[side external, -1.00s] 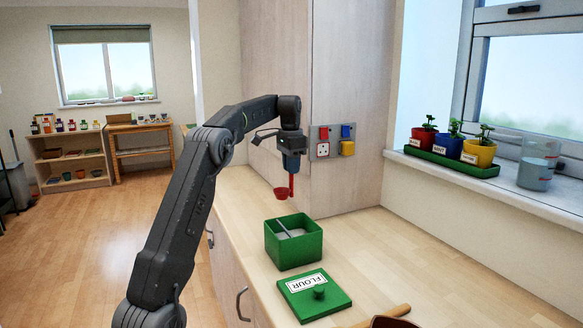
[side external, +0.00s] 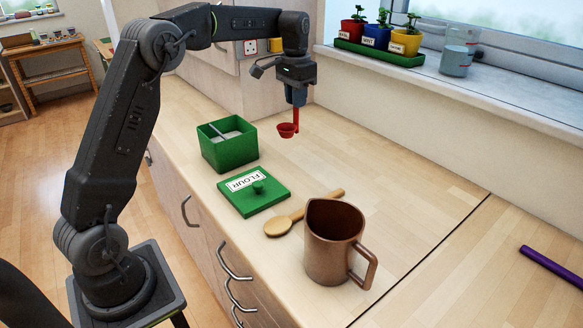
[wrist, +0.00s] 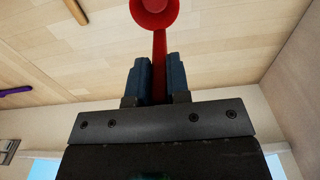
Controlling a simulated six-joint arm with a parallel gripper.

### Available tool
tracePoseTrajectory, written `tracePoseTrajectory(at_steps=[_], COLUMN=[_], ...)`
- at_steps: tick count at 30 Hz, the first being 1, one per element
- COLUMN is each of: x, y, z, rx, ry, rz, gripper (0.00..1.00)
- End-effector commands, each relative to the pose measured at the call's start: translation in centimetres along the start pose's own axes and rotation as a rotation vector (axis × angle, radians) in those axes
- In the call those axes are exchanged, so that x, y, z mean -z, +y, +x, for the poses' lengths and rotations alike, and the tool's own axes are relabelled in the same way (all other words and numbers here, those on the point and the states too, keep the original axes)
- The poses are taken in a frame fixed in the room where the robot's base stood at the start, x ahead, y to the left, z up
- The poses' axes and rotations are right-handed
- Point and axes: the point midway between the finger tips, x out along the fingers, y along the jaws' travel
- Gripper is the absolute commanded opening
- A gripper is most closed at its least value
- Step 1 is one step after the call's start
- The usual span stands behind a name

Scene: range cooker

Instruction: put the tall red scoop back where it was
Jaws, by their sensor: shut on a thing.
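My gripper (side external: 296,94) is shut on the handle of the red scoop (side external: 287,130). The scoop hangs upright below the jaws, its small cup at the bottom, held above the worktop to the right of the open green flour box. In the wrist view the red scoop (wrist: 159,60) runs between the two blue fingers of my gripper (wrist: 157,75), cup away from them. The green flour box (side external: 228,152) is open, with a divider and pale contents inside. Its green lid (side external: 240,199), labelled FLOUR, lies on the worktop in front of it.
A purple bar (side external: 552,267) lies at right. Potted plants in a green tray (side external: 378,52) and a glass jar (side external: 459,52) are on the sill. The worktop right of the scoop is clear.

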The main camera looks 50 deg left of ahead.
Motion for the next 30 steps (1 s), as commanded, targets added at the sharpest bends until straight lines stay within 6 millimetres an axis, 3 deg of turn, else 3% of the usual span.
tracePoseTrajectory(at_steps=[3,10,23,30], x=[0.1,-0.1,-0.2,-0.1], y=[1.0,1.0,1.0,1.0], z=[1.1,5.2,9.8,10.2], rx=[-0.001,-0.001,-0.001,0.0], ry=[-0.003,-0.003,-0.004,0.001], rz=[0.001,-0.001,0.0,0.0], gripper=[0.0,0.0,0.0,0.0])
